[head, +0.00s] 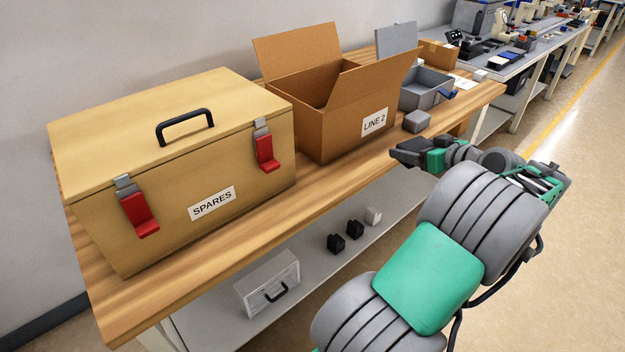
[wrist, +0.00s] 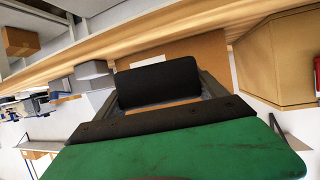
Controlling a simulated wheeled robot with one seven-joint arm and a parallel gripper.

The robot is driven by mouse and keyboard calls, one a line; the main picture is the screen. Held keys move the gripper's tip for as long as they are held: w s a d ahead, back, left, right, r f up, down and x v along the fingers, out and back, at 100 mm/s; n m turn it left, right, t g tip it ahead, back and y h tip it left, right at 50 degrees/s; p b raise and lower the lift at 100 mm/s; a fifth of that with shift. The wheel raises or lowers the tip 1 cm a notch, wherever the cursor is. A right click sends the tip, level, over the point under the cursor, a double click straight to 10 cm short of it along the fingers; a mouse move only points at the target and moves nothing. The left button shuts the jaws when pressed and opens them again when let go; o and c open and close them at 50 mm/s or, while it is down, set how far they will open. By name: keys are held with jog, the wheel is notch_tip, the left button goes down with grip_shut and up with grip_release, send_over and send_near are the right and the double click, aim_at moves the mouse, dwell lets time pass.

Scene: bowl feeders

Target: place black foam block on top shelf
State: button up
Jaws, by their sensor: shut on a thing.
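My gripper (head: 408,153) is beside the front edge of the wooden bench top (head: 90,285), to the right of the open cardboard box. In the wrist view my gripper (wrist: 158,92) is shut on a black foam block (wrist: 158,80), which sits between the fingers. The block is hard to tell from the dark fingers in the head view. Below the bench top is a grey lower shelf (head: 315,265). Two small black blocks (head: 336,243) (head: 354,229) and a pale block (head: 373,216) stand on it.
A tan SPARES case (head: 150,180) and an open LINE 2 cardboard box (head: 345,130) fill much of the bench top. A grey block (head: 416,121) and grey bin (head: 432,92) stand farther right. A small silver case (head: 268,285) stands on the lower shelf.

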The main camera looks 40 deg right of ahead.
jog(key=shift+w+a+r+n+y, duration=0.25)
jog(key=shift+a+n+y, duration=0.15)
jog(key=shift+a, duration=0.15)
jog(key=shift+w+a+r+n+y, duration=0.2)
jog(key=shift+w+a+n+y, duration=0.15)
jog(key=shift+a, duration=0.2)
jog(key=a, duration=0.1)
jog(key=a+f+y, duration=0.1)
jog(key=s+n, duration=0.1)
jog(key=shift+a+f+y, duration=0.25)
jog(key=shift+a, duration=0.15)
jog(key=shift+w+a, duration=0.1)
jog(key=shift+w, duration=0.05)
jog(key=b, duration=0.1)
send_over(318, 183)
jog(key=shift+s, duration=0.2)
jog(key=shift+f, duration=0.6)
jog(key=shift+d+f+b, duration=0.2)
jog(key=shift+f+b, duration=0.1)
jog(key=shift+f, duration=0.3)
jog(key=f, duration=0.2)
jog(key=f+b, duration=0.1)
jog(key=f, duration=0.1)
jog(key=shift+w+a+f, duration=0.1)
jog(key=shift+a, duration=0.1)
